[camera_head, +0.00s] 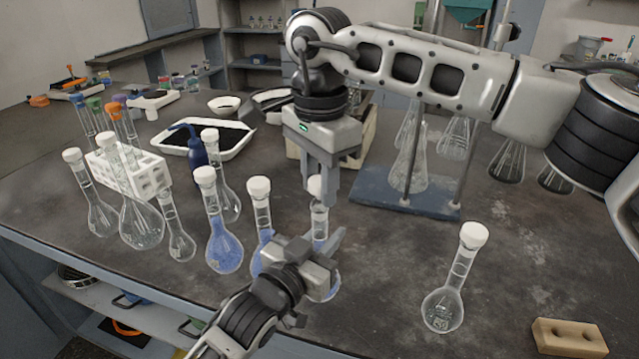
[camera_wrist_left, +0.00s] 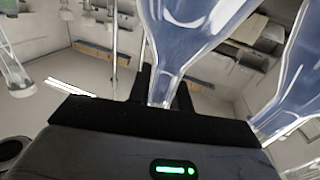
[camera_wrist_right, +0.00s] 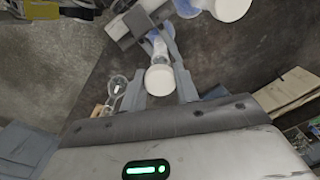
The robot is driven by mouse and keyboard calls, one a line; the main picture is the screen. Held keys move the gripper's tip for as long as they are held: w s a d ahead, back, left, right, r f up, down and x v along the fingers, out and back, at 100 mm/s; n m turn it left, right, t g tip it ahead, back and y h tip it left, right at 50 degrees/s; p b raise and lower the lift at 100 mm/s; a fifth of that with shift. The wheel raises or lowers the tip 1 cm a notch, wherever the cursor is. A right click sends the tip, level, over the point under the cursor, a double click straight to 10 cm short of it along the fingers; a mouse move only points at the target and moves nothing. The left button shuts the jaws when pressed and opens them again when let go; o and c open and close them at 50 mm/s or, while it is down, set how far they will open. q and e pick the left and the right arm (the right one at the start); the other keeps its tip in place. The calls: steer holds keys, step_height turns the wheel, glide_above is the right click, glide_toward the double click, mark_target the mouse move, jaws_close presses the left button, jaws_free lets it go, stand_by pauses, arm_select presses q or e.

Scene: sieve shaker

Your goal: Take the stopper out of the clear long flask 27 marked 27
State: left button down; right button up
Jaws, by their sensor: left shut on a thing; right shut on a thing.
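A long-necked glass flask (camera_head: 320,222) stands at the table's front middle, its body partly hidden by my left gripper (camera_head: 320,250). That gripper is shut on its neck. Its body looks bluish in the left wrist view (camera_wrist_left: 195,25). A white stopper (camera_head: 315,186) sits at the top of this flask. My right gripper (camera_head: 319,190) reaches down from above and is shut on the stopper, which also shows between its fingers in the right wrist view (camera_wrist_right: 159,80). No number is readable on this flask. A clear stoppered flask (camera_head: 443,307) stands apart to the right, its label too small to read.
Blue-filled stoppered flasks (camera_head: 224,248) (camera_head: 260,222) stand close on the left. Clear flasks (camera_head: 141,225) and a white tube rack (camera_head: 150,172) are further left. A stand with a blue base (camera_head: 405,198) is behind right. A tan block (camera_head: 568,338) lies front right.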

arm_select(q)
steer(key=shift+f, duration=0.1)
arm_select(e)
steer(key=shift+r, duration=0.15)
steer(key=shift+r, duration=1.9)
arm_select(q)
steer(key=c, duration=1.2)
jaws_free()
